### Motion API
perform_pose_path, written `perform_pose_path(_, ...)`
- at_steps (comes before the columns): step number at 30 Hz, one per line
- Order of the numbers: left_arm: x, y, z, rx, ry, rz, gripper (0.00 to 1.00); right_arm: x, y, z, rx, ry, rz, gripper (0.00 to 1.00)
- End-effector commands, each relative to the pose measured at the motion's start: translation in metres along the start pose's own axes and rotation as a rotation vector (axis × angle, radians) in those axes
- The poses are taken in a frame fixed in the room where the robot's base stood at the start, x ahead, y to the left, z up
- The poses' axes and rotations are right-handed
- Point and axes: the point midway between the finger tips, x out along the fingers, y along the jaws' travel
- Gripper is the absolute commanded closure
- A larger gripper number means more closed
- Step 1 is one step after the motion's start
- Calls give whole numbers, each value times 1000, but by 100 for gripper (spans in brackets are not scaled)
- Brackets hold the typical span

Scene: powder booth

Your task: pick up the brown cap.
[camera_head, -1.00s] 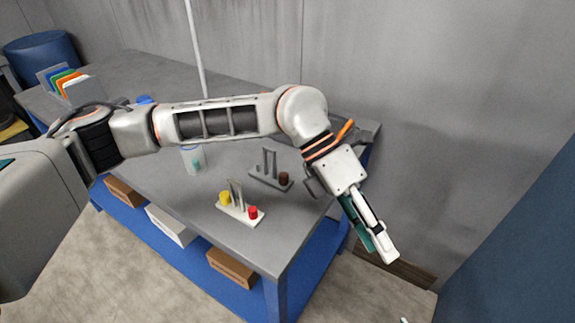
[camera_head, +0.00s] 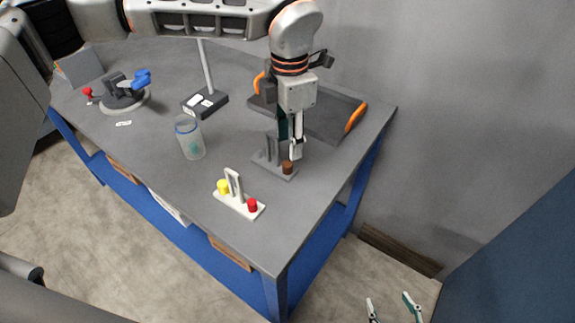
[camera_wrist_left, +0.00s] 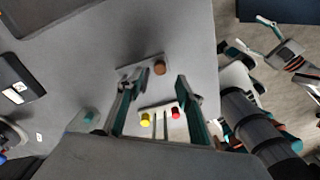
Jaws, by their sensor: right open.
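The brown cap (camera_head: 288,167) stands at the right end of a small grey holder (camera_head: 266,160) with a grey upright, on the table. In the left wrist view the brown cap (camera_wrist_left: 159,67) lies ahead, near the gap between the fingertips. My left gripper (camera_head: 290,147) points down just behind and above the cap. The left wrist view shows its fingers (camera_wrist_left: 160,80) spread wide with nothing between them. My right gripper (camera_head: 390,300) is open and empty at the lower right, beyond the table edge.
A white holder (camera_head: 240,205) with a yellow cap (camera_head: 223,187) and a red cap (camera_head: 252,205) stands in front. A clear blue-rimmed cup (camera_head: 190,140) is to the left. A dark tray with orange handles (camera_head: 335,115) lies behind. The front right of the table is clear.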

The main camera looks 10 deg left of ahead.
Motion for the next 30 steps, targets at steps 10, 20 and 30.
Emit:
perform_pose_path(10, 23, -1, 0, 1, 1, -2, 63, 0, 0, -1, -1, 1, 0, 40)
perform_pose_path(20, 62, -2, 0, 0, -1, -1, 63, -1, 1, -3, -1, 2, 0, 40)
perform_pose_path(30, 62, -2, 0, 0, -1, -1, 90, -1, 1, -4, -2, 4, 1, 40)
